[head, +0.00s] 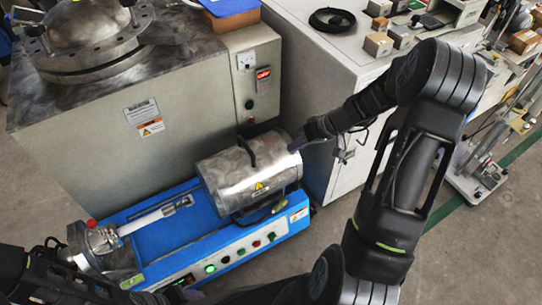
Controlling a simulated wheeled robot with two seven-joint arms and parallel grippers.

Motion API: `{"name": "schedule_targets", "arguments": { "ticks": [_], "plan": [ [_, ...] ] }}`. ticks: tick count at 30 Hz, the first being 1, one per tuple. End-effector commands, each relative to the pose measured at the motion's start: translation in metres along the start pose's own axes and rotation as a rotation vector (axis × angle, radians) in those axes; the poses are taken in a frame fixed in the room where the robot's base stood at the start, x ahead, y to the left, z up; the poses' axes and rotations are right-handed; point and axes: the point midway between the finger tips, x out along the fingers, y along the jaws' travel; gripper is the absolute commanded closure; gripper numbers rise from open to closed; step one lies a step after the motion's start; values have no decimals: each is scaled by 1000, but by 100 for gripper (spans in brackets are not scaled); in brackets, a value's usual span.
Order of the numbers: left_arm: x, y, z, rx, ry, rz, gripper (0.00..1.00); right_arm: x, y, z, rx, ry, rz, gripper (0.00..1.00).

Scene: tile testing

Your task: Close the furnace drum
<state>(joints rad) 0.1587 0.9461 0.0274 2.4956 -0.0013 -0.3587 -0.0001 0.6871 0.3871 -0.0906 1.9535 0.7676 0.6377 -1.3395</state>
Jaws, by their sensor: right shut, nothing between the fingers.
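The furnace drum (235,180) is a silver metal cylinder with a yellow warning label, lying on a blue base (170,245). A dark curved handle or strap (247,152) crosses its upper side. The upper shell looks lowered; I cannot tell if the seam is fully shut. My right gripper (297,143) is shut and empty at the drum's upper right end, very close to it; contact is unclear.
A white tube (155,218) and a metal flange with a red knob (92,224) stand at the base's left. A large grey furnace cabinet (110,130) stands behind. A white bench (320,75) with small blocks stands at the back right. Lit buttons line the base's front.

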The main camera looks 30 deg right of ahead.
Motion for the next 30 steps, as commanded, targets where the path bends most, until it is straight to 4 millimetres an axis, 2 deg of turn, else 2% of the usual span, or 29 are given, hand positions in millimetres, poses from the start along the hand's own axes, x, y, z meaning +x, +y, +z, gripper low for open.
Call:
{"name": "schedule_targets", "arguments": {
  "ticks": [8,20,24,30],
  "plan": [
    [5,-2,0,0,0,0,41,25,0,2,0,-3,-3,100],
    [17,-6,0,-1,0,0,41,104,0,2,0,-4,-1,100],
    [16,-6,0,-1,0,0,41,111,-21,0,-1,-1,-2,100],
    [16,-6,0,-1,0,0,41,118,-34,0,0,-1,0,100]
  ]
}}
